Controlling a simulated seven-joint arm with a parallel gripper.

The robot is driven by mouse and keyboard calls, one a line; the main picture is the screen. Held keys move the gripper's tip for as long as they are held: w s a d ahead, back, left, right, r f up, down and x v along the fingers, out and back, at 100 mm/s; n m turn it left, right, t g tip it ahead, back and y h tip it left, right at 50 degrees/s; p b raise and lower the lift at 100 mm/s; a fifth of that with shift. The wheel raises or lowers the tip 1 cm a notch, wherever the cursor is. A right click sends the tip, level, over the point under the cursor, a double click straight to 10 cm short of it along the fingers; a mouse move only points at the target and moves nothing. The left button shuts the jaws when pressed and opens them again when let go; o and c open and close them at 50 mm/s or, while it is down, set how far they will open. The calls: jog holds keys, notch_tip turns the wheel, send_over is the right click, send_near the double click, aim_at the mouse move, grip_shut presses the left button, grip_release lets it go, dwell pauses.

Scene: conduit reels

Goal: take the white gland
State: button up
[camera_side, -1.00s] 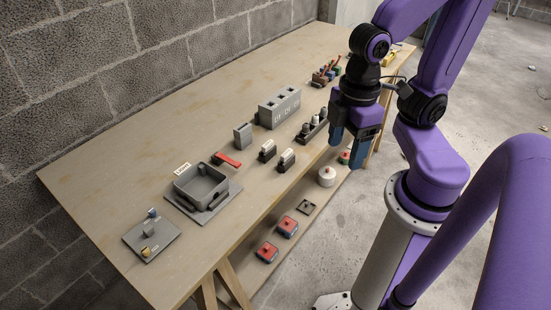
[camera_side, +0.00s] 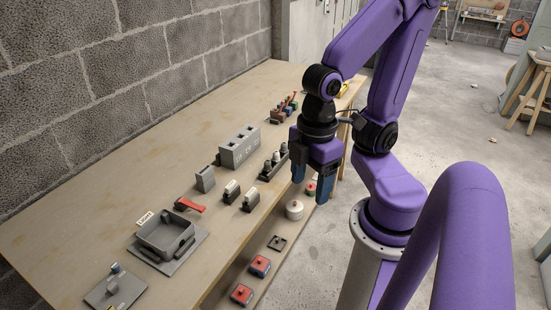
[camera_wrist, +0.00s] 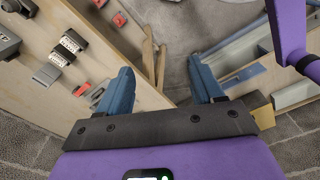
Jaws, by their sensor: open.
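I cannot single out a white gland with certainty. In the side view, a dark rack (camera_side: 266,176) on the table holds several small upright pieces with pale grey tops (camera_side: 276,158), too small to tell one as white. My gripper (camera_side: 310,190) is to the right of this rack, beyond the table's front edge, pointing down. Its two blue fingers are apart with nothing between them. In the wrist view my gripper (camera_wrist: 160,66) is open, with floor and a wooden trestle leg behind the gap.
A grey block with openings (camera_side: 239,147), two small labelled boxes (camera_side: 231,192), a red-handled piece (camera_side: 189,205) and a grey open box (camera_side: 166,238) stand on the table. A white round pot (camera_side: 294,210) and red boxes (camera_side: 260,266) sit on a lower shelf. The table's back left is bare.

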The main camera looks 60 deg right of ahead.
jog(key=c, duration=0.3)
jog(key=w+d+f+m, duration=0.1)
jog(key=w+m, duration=0.7)
jog(key=w, duration=0.2)
jog(key=shift+c, duration=0.2)
jog(key=m, duration=2.2)
send_near(276, 152)
jog(key=shift+a+f, duration=0.15)
jog(key=shift+a, duration=0.15)
jog(key=shift+d+f+m, duration=0.2)
jog(key=shift+f+m, duration=0.05)
jog(key=shift+m, duration=0.05)
jog(key=shift+f, duration=4.25)
